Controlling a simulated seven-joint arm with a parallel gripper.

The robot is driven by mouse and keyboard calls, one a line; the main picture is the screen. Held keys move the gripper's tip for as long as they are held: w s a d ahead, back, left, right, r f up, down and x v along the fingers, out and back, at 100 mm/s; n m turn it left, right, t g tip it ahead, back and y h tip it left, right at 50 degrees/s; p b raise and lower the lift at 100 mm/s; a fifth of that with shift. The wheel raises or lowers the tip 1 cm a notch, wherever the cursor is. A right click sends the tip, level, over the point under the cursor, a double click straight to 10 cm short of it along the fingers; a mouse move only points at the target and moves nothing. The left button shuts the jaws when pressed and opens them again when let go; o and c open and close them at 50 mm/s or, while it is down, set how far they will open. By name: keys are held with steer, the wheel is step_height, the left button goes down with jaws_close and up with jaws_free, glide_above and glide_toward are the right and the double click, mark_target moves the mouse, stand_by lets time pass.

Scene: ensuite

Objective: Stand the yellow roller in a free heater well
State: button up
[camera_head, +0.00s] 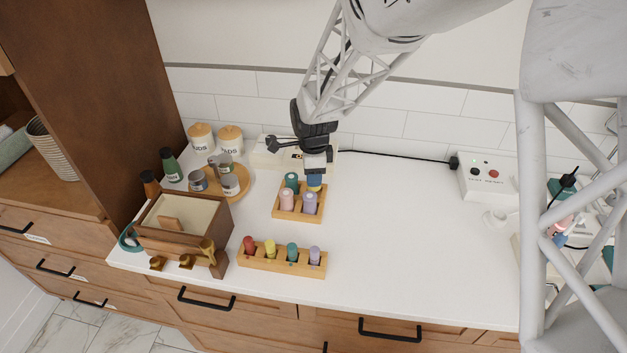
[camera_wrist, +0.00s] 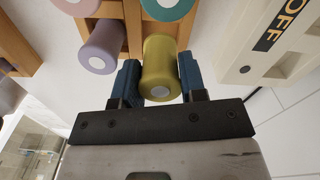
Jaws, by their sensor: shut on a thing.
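My gripper (camera_head: 314,179) is shut on a yellow roller (camera_wrist: 160,68), with a blue finger on either side of it in the wrist view. In the head view only a sliver of this roller (camera_head: 314,187) shows below the fingers, at the back right of a square wooden block (camera_head: 285,214). I cannot tell whether its far end is still inside the block. The cream heater (camera_head: 262,158) stands behind the block against the wall, partly hidden by my gripper. In the wrist view the heater (camera_wrist: 238,62) shows an OFF label and empty-looking recesses.
The square block also holds teal (camera_head: 291,181), pink (camera_head: 287,199) and lavender (camera_head: 310,202) rollers. A front rack (camera_head: 272,265) holds red, yellow, teal and lavender pieces. A wooden box (camera_head: 180,237) and round tray of jars (camera_head: 242,191) stand left. The counter right of the block is clear.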

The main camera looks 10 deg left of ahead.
step_height(320, 180, up, 7)
steer(key=shift+f, duration=0.1)
stand_by(0.3)
stand_by(0.5)
steer(key=w+d+f, duration=0.1)
steer(key=d+f, duration=0.1)
steer(key=d, duration=0.4)
steer(key=shift+w+f, duration=0.15)
steer(key=shift+f, duration=0.25)
steer(key=shift+w, duration=0.1)
steer(key=w+a, duration=0.2)
steer(key=w, duration=0.3)
steer(key=w+a+f, duration=0.1)
steer(key=w, duration=0.4)
steer(key=w+a, duration=0.2)
steer(key=w, duration=0.2)
steer(key=shift+w+a+f, duration=0.25)
steer(key=shift+w+a, duration=0.1)
steer(key=shift+w, duration=0.05)
